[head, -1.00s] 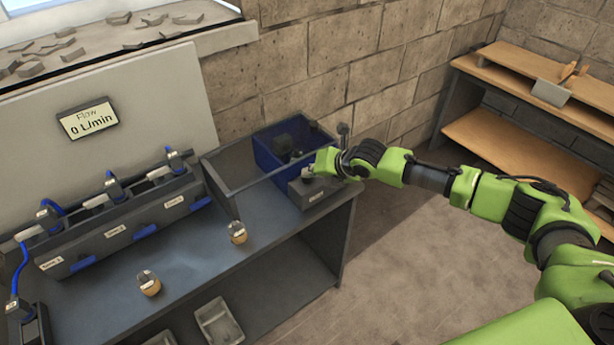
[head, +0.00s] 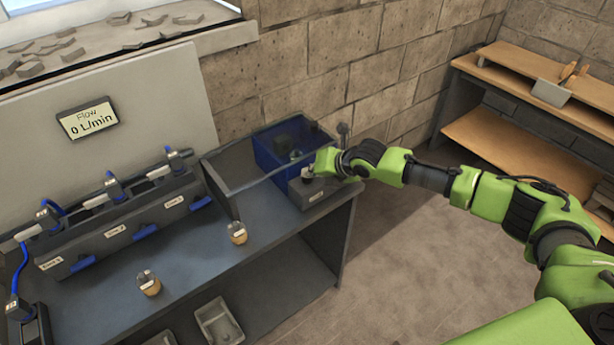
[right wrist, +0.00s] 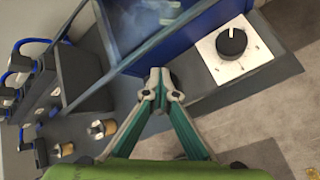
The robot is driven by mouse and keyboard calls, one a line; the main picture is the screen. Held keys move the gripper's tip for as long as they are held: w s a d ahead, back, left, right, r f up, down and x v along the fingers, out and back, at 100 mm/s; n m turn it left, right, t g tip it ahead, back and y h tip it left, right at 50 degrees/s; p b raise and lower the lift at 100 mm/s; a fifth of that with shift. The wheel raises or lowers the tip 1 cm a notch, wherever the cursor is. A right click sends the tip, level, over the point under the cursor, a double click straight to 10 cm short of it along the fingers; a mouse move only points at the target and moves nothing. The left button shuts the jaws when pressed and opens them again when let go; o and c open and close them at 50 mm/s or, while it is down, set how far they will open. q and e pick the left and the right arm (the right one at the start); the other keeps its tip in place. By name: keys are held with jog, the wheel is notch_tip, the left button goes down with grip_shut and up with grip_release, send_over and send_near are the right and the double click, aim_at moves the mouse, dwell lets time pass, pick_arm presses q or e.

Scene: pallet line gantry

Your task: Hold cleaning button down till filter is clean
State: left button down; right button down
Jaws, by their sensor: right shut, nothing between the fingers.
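My right gripper (head: 312,170) is shut and empty at the grey control box (head: 318,195) on the bench's right end. In the right wrist view its closed fingertips (right wrist: 158,82) are by the blue tub's wall, left of a black round knob (right wrist: 231,42) on a white plate. The knob is apart from the fingertips in that picture; contact with any button cannot be told. The blue tub (head: 268,165) holds a dark blocky thing (head: 284,143), perhaps the filter. How clean it is cannot be told. My left gripper is not in view.
A long grey unit (head: 120,235) with blue handles and hoses stands at the left. The flow display (head: 87,118) reads 0 L/min. Wooden shelves (head: 510,140) are at the right.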

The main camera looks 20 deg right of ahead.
dwell(0.3)
jog(key=shift+r+p, duration=0.9)
jog(key=shift+w+r+p, duration=0.1)
jog(key=shift+r+p, duration=0.35)
jog(key=shift+r, duration=0.1)
notch_tip(320, 180, up, 4)
jog(key=p, duration=0.3)
jog(key=shift+p, duration=0.4)
